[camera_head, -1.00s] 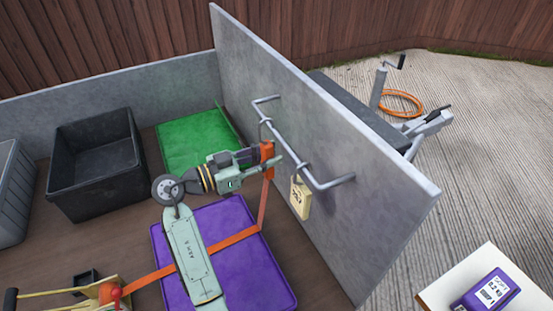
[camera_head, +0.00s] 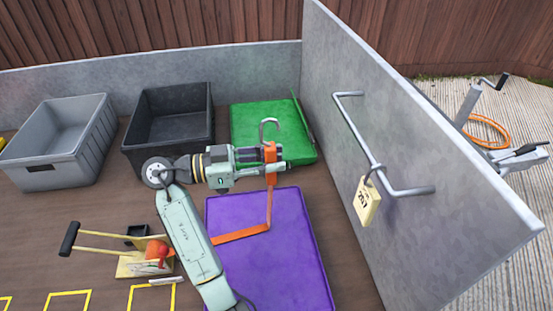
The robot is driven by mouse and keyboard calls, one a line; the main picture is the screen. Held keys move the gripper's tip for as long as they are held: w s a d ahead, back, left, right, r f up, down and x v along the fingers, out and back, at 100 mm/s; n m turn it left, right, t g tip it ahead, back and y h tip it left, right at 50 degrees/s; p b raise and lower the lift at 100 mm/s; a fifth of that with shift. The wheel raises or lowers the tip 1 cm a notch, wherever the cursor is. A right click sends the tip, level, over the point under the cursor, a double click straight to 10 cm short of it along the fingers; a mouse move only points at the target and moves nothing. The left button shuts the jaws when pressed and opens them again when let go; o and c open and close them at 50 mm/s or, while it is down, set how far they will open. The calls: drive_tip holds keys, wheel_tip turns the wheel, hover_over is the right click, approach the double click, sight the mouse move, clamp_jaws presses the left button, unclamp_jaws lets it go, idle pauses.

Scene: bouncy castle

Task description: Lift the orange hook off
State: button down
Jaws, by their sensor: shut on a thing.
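My gripper (camera_head: 278,160) is shut on the orange hook (camera_head: 271,172), an orange piece with a bent grey metal hook (camera_head: 269,126) standing above the jaws. The metal hook is clear of the grey rail (camera_head: 352,128) on the side panel and sits to the left of it. An orange strap (camera_head: 240,233) hangs from the held piece, bends low over the purple mat and passes behind my arm. A yellow ratchet (camera_head: 150,262) with orange strap on it lies at the left; the link between them is hidden by my arm.
A cream padlock (camera_head: 367,203) hangs on the rail. A purple mat (camera_head: 280,265) and a green mat (camera_head: 250,118) lie on the bed. A black crate (camera_head: 165,143) and a grey crate (camera_head: 50,173) stand at the left. The grey panel (camera_head: 440,190) bounds the right.

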drive_tip(key=s+a+b, duration=0.1)
drive_tip(key=a, duration=0.6)
drive_tip(key=shift+s+a+b, duration=0.25)
drive_tip(key=shift+a+b, duration=0.15)
